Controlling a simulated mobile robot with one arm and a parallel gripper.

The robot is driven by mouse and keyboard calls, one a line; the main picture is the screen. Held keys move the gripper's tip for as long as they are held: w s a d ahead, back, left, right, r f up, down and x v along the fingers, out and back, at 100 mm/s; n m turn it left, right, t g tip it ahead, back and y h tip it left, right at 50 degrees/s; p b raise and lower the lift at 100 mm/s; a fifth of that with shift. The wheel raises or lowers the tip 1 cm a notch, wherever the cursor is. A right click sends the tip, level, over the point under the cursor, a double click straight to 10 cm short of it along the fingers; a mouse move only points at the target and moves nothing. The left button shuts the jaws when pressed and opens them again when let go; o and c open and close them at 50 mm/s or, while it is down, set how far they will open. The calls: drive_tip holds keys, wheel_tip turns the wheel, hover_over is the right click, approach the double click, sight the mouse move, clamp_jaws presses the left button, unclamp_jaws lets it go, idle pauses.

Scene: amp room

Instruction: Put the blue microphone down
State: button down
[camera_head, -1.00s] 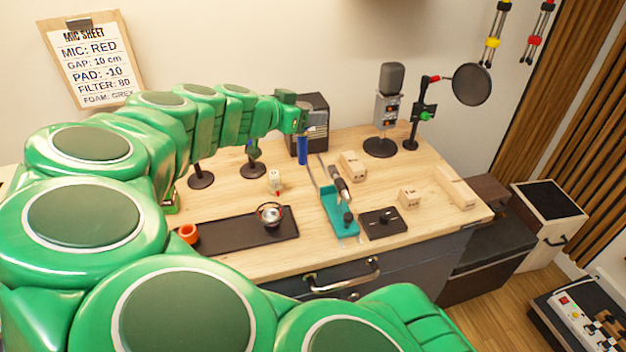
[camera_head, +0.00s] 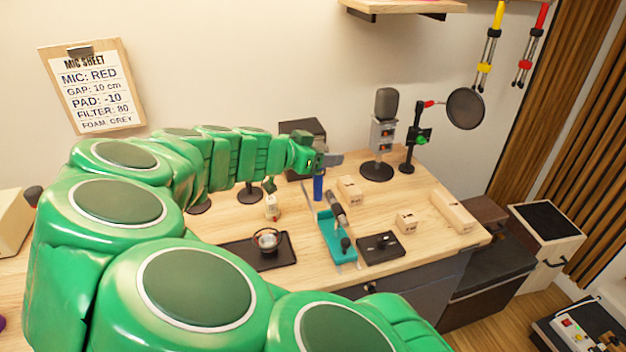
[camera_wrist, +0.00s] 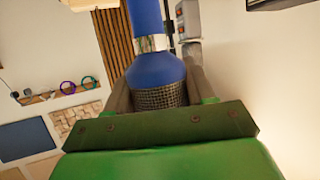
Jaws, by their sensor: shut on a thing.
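The blue microphone (camera_head: 318,188) hangs roughly upright below my gripper (camera_head: 328,160), over the back middle of the wooden desk (camera_head: 290,215). My gripper is shut on it. In the wrist view, the blue microphone (camera_wrist: 155,72) has its dark mesh head between the two fingers of my gripper (camera_wrist: 160,90), with the blue body and a silver band stretching away. I cannot tell whether its lower end touches the desk.
A teal stand (camera_head: 334,240) holding a dark microphone is just in front. A wooden block (camera_head: 349,189) lies close right. A grey microphone (camera_head: 386,105) and a round pop filter (camera_head: 465,109) stand at back right. A black tray (camera_head: 262,254) is front left.

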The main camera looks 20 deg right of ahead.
drive_tip(key=w+d+f, duration=0.1)
drive_tip(key=w+f, duration=1)
drive_tip(key=f, duration=0.1)
drive_tip(key=shift+w+d, duration=0.2)
drive_tip(key=shift+w, duration=0.2)
drive_tip(key=shift+f, duration=0.1)
drive_tip(key=shift+c, duration=2)
unclamp_jaws()
drive_tip(key=v, duration=1.2)
drive_tip(key=shift+r, duration=0.2)
